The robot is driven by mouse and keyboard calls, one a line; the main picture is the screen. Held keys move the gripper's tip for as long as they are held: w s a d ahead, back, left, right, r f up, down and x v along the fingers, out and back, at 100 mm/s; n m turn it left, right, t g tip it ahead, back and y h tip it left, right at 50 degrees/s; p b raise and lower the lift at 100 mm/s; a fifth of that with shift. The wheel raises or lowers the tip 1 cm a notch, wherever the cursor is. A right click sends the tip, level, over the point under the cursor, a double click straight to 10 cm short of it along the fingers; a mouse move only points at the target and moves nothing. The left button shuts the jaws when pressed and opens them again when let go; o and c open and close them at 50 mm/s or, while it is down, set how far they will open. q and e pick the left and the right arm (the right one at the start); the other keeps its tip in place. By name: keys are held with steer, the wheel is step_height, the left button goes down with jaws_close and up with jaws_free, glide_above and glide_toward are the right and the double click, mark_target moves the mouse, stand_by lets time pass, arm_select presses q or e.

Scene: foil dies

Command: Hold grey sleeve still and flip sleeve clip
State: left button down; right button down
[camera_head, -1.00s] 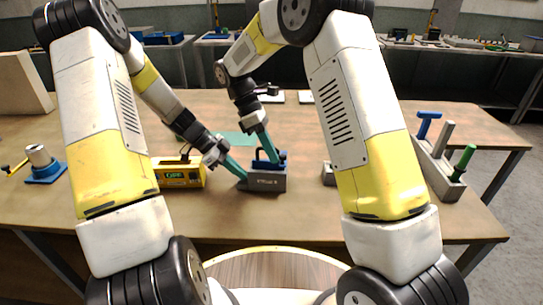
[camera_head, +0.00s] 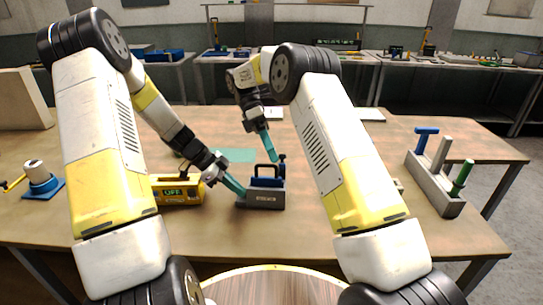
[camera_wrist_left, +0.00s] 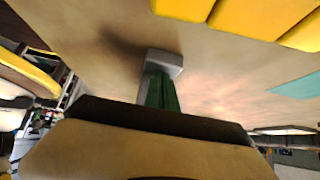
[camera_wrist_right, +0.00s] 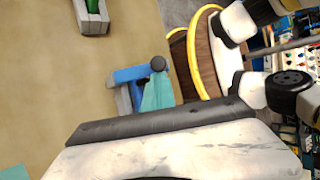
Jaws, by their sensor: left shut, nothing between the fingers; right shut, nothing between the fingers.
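The grey sleeve (camera_head: 262,200) is a dark grey block on the table, with a label on its front. Its blue clip (camera_head: 268,181) is on top, with an upright loop and a knob at the right end. My left gripper (camera_head: 236,188) is shut and empty, its teal tips at the sleeve's left end and seemingly touching it. My right gripper (camera_head: 270,150) is shut and empty, its tips just above the clip. In the right wrist view the blue clip (camera_wrist_right: 128,73) lies partly behind the teal fingers. In the left wrist view the fingers meet a grey end (camera_wrist_left: 165,60).
A yellow box (camera_head: 178,192) stands just left of the sleeve. A grey rack (camera_head: 432,182) with blue, grey and green upright pieces is at the right. A blue-based fixture (camera_head: 42,186) is at the far left. A flat teal mat (camera_head: 235,155) lies behind the sleeve.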

stand_by(0.7)
steer(key=s+t, duration=0.1)
steer(key=s+f+t, duration=0.1)
steer(key=m+t, duration=0.1)
steer(key=shift+s+a+f+t, duration=0.1)
steer(key=shift+s+f+t, duration=0.2)
steer(key=shift+s+t, duration=0.1)
steer(key=s+a+f+t, duration=0.2)
steer(key=a+f, duration=0.1)
steer(key=f, duration=0.2)
steer(key=v, duration=0.9)
steer(key=s+d+f+m+g+y, duration=0.1)
steer(key=s+d+f+m, duration=0.35)
steer(key=f, duration=0.35)
steer(key=w+d+r+n+t+y, duration=0.1)
steer(key=d+r+n+y, duration=0.1)
steer(key=r+n, duration=0.4)
steer(key=w+d+r+n+t+y, duration=0.1)
steer(key=w+d+r+n+y, duration=0.1)
steer(key=r+n, duration=0.4)
step_height(320, 180, up, 4)
steer(key=shift+d+f+t, duration=0.15)
steer(key=shift+d+t, duration=0.25)
steer(key=shift+d, duration=0.3)
